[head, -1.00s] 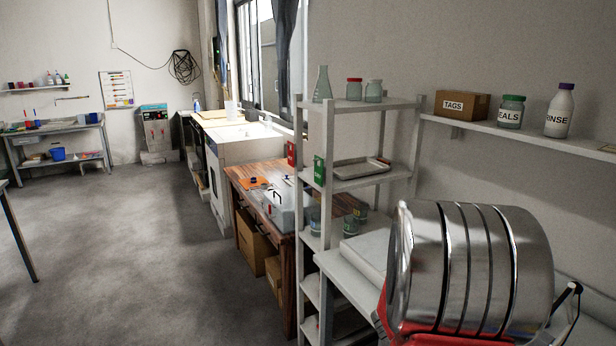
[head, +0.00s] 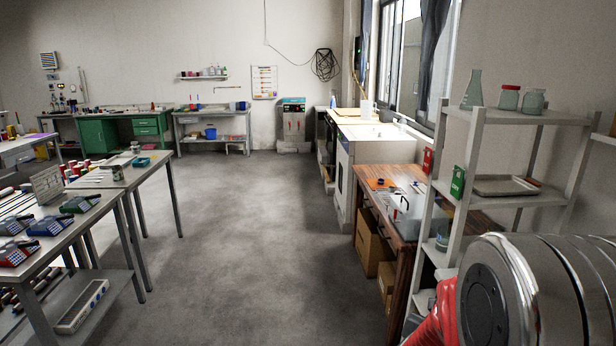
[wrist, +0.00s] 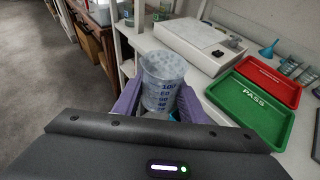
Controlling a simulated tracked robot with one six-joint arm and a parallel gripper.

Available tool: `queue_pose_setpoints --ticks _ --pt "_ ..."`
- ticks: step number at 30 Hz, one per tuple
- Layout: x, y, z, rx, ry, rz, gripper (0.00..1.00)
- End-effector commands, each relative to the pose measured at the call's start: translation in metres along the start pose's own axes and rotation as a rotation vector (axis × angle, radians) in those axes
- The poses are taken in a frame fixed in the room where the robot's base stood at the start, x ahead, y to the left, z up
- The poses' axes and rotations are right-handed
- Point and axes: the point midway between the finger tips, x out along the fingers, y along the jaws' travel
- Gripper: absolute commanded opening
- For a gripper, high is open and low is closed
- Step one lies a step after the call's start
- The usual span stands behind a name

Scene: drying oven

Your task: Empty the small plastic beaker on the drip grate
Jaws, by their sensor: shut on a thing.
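In the wrist view my gripper (wrist: 160,98) has its purple fingers shut on a small clear plastic beaker (wrist: 162,72) with blue graduation marks. One finger is on each side of the beaker. The beaker's mouth faces up toward the camera. Its inside looks pale and mottled, and I cannot tell what it holds. My gripper and the beaker do not show in the head view. I cannot make out a drip grate in either view.
A wide grey floor (head: 260,220) lies open ahead. A table with several devices (head: 95,195) stands left. A grey shelf rack (head: 505,205) and a wooden bench (head: 400,225) stand right. In the wrist view, green (wrist: 250,105) and red (wrist: 268,80) trays lie close right of the beaker.

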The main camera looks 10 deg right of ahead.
Motion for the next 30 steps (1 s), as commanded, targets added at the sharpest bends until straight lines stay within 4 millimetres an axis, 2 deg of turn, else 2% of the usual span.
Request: queue_pose_setpoints --ticks 1,3,15,24,30 --pt "-0.006 0.016 -0.003 -0.014 0.000 0.034 0.10" --pt "-0.015 0.036 -0.007 -0.033 0.000 0.077 0.10" --pt "-0.074 0.139 -0.032 -0.129 0.000 0.310 0.10" --pt "-0.125 0.200 -0.052 -0.186 -0.001 0.449 0.10" --pt "-0.147 0.222 -0.060 -0.209 -0.001 0.504 0.10"
